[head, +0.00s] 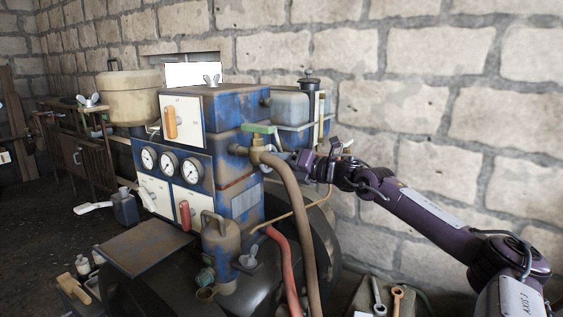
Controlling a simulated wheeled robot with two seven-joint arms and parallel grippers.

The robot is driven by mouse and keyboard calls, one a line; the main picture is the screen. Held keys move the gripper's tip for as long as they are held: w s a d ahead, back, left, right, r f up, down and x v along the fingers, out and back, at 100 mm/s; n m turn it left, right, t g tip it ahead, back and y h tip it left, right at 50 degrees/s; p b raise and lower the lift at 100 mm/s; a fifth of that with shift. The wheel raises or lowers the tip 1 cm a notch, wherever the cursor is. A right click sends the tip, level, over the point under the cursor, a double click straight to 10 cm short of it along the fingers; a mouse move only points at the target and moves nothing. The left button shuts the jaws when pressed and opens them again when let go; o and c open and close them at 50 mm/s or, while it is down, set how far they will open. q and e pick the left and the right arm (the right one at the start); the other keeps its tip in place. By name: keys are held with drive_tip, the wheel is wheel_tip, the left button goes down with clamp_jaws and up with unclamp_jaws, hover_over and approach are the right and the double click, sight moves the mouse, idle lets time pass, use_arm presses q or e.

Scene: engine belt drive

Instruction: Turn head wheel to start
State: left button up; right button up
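The engine is a worn blue machine (228,145) with white panels and several round gauges (170,163) on its front. A large dark wheel-like round part (328,245) stands low at its right side, partly hidden by hoses; I cannot tell whether it is the head wheel. My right arm comes in from the right, and its gripper (296,161) is beside the brass valve fitting (258,155) on the engine's right side. The gripper is small and dark here; its fingers and any contact are unclear. My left gripper is not in view.
A brown hose (303,215) and a red hose (285,265) hang in front of the dark round part. Wrenches (379,297) lie at the bottom right. A stone wall (440,110) is close behind my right arm.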

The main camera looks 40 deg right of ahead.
drive_tip(key=shift+f, duration=0.15)
drive_tip(key=o, duration=1)
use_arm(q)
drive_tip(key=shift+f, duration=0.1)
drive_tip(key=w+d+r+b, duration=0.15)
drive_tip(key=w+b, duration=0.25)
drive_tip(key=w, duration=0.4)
use_arm(e)
drive_tip(key=v, duration=0.2)
drive_tip(key=shift+s+d+f, duration=0.1)
drive_tip(key=shift+s+f, duration=0.2)
drive_tip(key=shift+s, duration=0.05)
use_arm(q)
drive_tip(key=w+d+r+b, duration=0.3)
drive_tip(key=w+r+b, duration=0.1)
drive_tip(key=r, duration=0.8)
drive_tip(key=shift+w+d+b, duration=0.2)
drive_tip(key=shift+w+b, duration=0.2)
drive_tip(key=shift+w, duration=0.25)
use_arm(e)
drive_tip(key=v, duration=0.5)
drive_tip(key=shift+r, duration=0.4)
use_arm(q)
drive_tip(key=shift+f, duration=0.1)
